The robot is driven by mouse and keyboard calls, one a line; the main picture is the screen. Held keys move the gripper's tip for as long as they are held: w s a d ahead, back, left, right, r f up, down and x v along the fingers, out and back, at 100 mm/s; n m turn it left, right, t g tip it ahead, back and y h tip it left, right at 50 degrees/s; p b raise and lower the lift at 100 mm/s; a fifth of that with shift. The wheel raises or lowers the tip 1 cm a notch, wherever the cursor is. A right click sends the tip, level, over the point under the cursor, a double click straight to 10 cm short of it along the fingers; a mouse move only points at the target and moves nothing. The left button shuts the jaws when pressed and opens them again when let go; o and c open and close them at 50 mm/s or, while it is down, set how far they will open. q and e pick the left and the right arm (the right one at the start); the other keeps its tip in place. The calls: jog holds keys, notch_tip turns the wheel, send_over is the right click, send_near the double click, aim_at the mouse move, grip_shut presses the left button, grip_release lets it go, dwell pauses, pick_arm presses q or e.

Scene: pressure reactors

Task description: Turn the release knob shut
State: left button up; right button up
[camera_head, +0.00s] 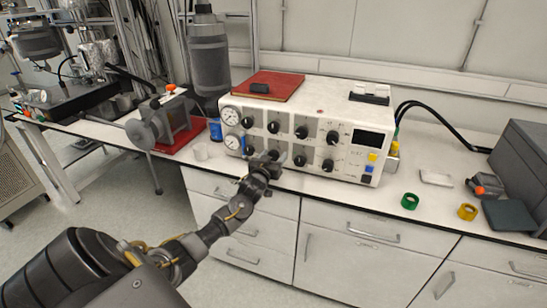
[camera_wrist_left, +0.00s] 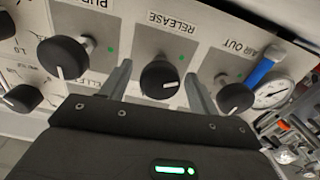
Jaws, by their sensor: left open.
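The release knob (camera_wrist_left: 160,78) is a round black knob with a white pointer line, under an upside-down RELEASE label (camera_wrist_left: 172,22) in the left wrist view. My left gripper (camera_wrist_left: 160,92) is open, with one finger on each side of the knob and gaps showing between. In the head view my left gripper (camera_head: 266,160) is at the lower knob row of the white control box (camera_head: 310,117) and partly covers the knobs there. My right gripper is not in view.
Beside the release knob are the purge knob (camera_wrist_left: 62,56) and the air out knob (camera_wrist_left: 234,97), with a blue lever (camera_wrist_left: 262,68) beyond. A red book (camera_head: 275,84) lies on the box. Green (camera_head: 410,201) and yellow (camera_head: 467,212) rings lie on the bench at right.

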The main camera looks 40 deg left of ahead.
pick_arm(q)
jog(key=c, duration=1)
jog(key=shift+o, duration=0.2)
